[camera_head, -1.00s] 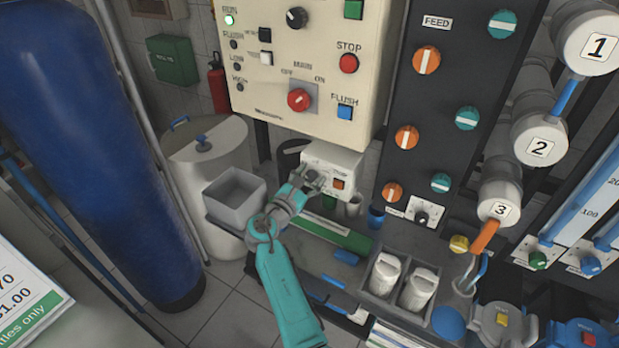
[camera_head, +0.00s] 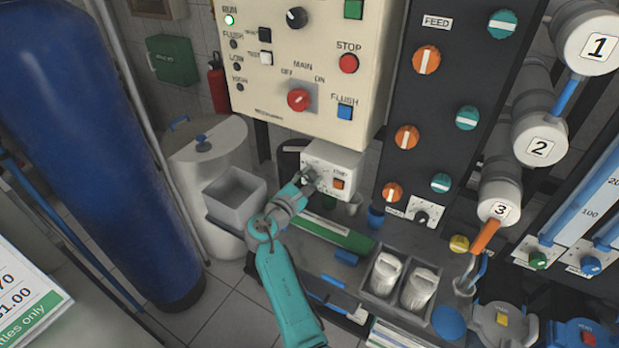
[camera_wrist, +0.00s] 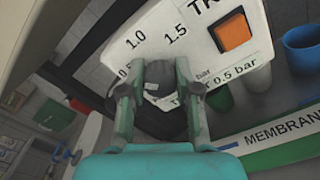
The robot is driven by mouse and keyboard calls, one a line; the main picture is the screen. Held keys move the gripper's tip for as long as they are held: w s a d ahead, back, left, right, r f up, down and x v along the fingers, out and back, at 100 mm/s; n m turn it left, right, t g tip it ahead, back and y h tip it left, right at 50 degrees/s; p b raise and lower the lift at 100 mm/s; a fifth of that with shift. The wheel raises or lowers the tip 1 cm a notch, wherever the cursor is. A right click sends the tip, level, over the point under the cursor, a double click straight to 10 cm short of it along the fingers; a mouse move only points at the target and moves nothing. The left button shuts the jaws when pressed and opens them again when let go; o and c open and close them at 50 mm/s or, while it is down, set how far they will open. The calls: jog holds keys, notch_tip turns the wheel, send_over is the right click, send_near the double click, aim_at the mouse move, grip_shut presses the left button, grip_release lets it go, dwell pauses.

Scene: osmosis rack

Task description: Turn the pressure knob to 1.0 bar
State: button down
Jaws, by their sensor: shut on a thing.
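The pressure knob (camera_wrist: 160,76) is a dark round knob on the front of a small white box (camera_wrist: 205,58). In the wrist view it sits between the two fingers of my gripper (camera_wrist: 157,92), which is shut on it. Scale marks 1.0 and 1.5 show above the knob, and part of a lower mark shows at its left. The fingers cover part of the dial, and I cannot tell the knob's exact setting. In the head view my gripper (camera_head: 309,181) reaches the left part of the white box (camera_head: 346,163).
An orange square button (camera_wrist: 233,36) is on the same box, right of the knob. A blue cup (camera_wrist: 304,50) stands to its right. In the head view a grey open bin (camera_head: 235,191) is left of my gripper, and the large control panel (camera_head: 270,90) hangs above.

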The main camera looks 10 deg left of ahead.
jog(key=m, duration=0.4)
jog(key=shift+m, duration=0.3)
jog(key=shift+d+f+m, duration=0.1)
jog(key=shift+m, duration=1.7)
jog(key=c, duration=0.8)
grip_release()
jog(key=shift+s, duration=0.1)
jog(key=v, duration=1.2)
